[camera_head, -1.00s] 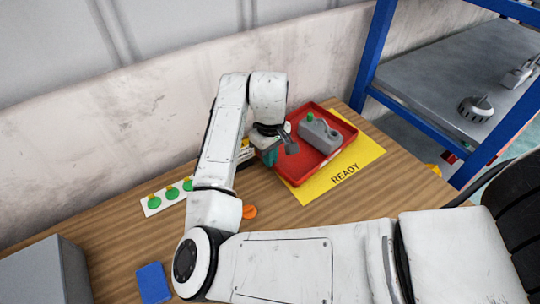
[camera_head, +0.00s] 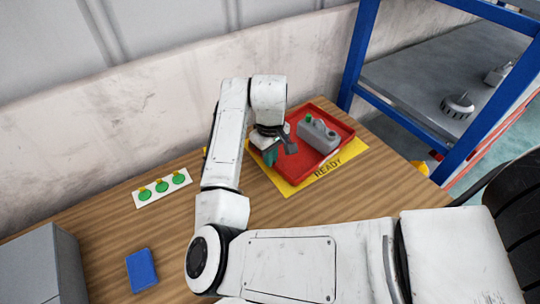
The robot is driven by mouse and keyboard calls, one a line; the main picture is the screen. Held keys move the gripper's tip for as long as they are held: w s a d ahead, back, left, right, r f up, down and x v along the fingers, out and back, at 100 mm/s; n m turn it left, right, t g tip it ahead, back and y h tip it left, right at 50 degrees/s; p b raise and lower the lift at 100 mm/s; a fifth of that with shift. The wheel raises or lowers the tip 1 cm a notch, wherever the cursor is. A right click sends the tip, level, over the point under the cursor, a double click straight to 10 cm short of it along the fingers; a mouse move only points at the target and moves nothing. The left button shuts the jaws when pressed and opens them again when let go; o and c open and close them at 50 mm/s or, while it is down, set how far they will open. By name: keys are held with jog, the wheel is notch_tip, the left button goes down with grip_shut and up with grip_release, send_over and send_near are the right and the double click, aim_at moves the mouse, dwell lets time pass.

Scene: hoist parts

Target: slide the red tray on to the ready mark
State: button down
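The red tray (camera_head: 300,167) lies on the yellow mat marked READY (camera_head: 295,187). Yellow shows along the tray's near sides, and the tray's near right edge sits close to the lettering. The far side of the mat is hidden by the tray and my arm. A grey hoist control box (camera_head: 318,135) with a green button lies in the tray. My gripper (camera_head: 280,153) is at the tray's left side, pointing down, with dark and teal parts showing at its end. I cannot tell whether it touches the tray or how its fingers stand.
A white strip with several green discs (camera_head: 162,188) lies left on the wooden table (camera_head: 120,220). A blue block (camera_head: 142,270) and a grey box (camera_head: 40,265) are at front left. A blue-framed shelf (camera_head: 440,90) stands right, a wall behind.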

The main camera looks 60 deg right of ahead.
jog(key=c, duration=1.2)
grip_release()
jog(key=shift+c, duration=0.2)
notch_tip(320, 180, up, 11)
jog(key=shift+p, duration=0.4)
jog(key=shift+f, duration=0.2)
